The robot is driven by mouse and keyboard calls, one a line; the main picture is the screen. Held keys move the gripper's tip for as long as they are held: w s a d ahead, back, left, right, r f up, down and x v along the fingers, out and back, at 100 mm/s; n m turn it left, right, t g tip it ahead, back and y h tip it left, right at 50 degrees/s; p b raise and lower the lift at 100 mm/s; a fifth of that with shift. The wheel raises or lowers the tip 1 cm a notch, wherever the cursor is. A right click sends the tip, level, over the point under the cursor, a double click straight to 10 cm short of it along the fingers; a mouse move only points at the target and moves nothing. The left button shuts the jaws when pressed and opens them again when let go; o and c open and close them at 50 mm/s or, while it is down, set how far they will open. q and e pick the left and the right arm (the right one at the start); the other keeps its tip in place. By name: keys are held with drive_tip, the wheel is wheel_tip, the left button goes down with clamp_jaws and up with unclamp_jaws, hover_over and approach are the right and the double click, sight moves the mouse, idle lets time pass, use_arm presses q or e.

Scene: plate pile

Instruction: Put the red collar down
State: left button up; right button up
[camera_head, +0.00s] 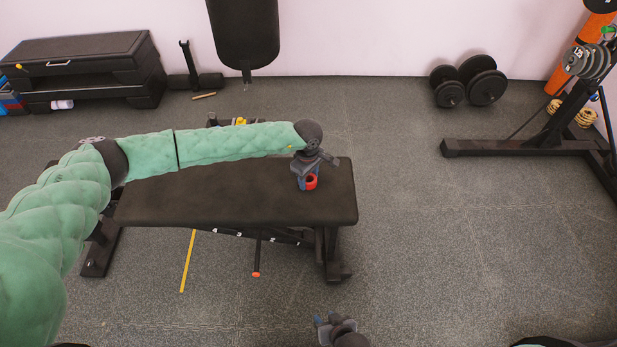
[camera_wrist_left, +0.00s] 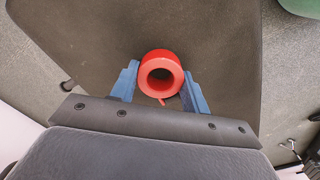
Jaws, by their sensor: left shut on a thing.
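The red collar (camera_head: 311,181) is a short red ring at the right end of the black bench (camera_head: 230,195). My left gripper (camera_head: 306,183) points down over the bench and is shut on the collar. In the left wrist view the collar (camera_wrist_left: 161,74) sits between the blue fingers (camera_wrist_left: 160,85), its round hole facing the camera. The bench pad (camera_wrist_left: 200,35) lies behind it; I cannot tell whether the collar touches the pad. My right gripper (camera_head: 330,325) shows at the bottom edge, away from the bench; its fingers are too small to read.
A pair of dumbbells (camera_head: 468,82) lies near the back wall. A black rack with plates (camera_head: 560,140) stands at the right. The floor right of the bench is clear.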

use_arm(q)
drive_tip(key=shift+f+b, duration=0.3)
drive_tip(key=shift+f, duration=0.1)
drive_tip(key=shift+f, duration=0.1)
drive_tip(key=shift+c, duration=0.5)
drive_tip(key=o, duration=0.9)
drive_tip(key=shift+s, duration=0.1)
drive_tip(key=shift+o, duration=1.2)
drive_tip(key=shift+f, duration=0.1)
drive_tip(key=shift+r+p, duration=0.4)
drive_tip(key=shift+a+r, duration=0.1)
drive_tip(key=shift+r, duration=0.25)
wheel_tip(320, 180, up, 12)
drive_tip(key=shift+w, duration=0.2)
